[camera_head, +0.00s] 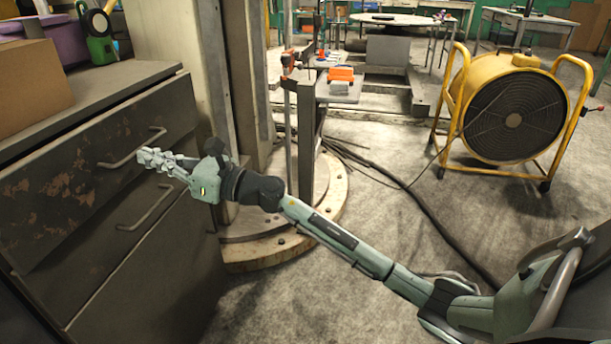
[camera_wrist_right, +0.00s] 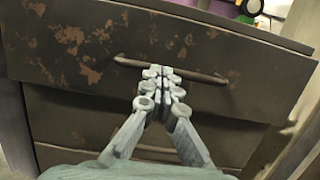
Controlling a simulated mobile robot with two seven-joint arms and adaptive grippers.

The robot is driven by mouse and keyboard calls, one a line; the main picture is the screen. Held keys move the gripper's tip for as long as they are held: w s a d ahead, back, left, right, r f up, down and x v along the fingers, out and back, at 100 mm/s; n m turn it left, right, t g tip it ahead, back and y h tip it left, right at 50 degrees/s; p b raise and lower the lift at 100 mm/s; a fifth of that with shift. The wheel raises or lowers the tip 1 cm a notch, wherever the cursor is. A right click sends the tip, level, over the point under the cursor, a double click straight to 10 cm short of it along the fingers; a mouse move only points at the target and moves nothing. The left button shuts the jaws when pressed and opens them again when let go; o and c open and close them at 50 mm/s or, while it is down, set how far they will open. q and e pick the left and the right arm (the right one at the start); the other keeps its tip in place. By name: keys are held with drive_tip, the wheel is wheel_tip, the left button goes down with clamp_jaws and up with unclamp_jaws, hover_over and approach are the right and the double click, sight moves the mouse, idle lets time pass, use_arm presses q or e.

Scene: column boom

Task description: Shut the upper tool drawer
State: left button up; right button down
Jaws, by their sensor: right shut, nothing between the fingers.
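The upper tool drawer (camera_head: 62,190) is the top drawer of a dark metal cabinet at the left, with a scuffed, rust-spotted front. Its front stands out from the drawer below, so it is partly open. Its bar handle (camera_head: 133,150) also shows in the right wrist view (camera_wrist_right: 205,76). My right gripper (camera_head: 146,157) is shut and empty, with its fingertips at the handle's middle; I cannot tell whether they touch it. In the right wrist view the fingertips (camera_wrist_right: 160,73) overlap the bar. My left gripper is not in view.
A lower drawer with its own handle (camera_head: 150,210) sits below. A cardboard box (camera_head: 30,85) and a purple container (camera_head: 62,40) stand on the cabinet top. A column on a round base (camera_head: 325,200) is right of the cabinet. A yellow fan (camera_head: 510,110) stands farther right.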

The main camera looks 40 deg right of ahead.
drive_tip(key=shift+f+x, duration=0.1)
drive_tip(key=shift+x, duration=0.5)
drive_tip(key=shift+f+x, duration=0.15)
drive_tip(key=shift+x, duration=0.45)
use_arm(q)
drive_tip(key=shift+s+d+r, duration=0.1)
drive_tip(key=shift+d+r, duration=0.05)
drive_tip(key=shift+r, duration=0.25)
use_arm(e)
drive_tip(key=shift+w+r, duration=0.15)
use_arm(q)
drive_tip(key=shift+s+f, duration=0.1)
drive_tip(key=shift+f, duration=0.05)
use_arm(e)
drive_tip(key=shift+r, duration=0.1)
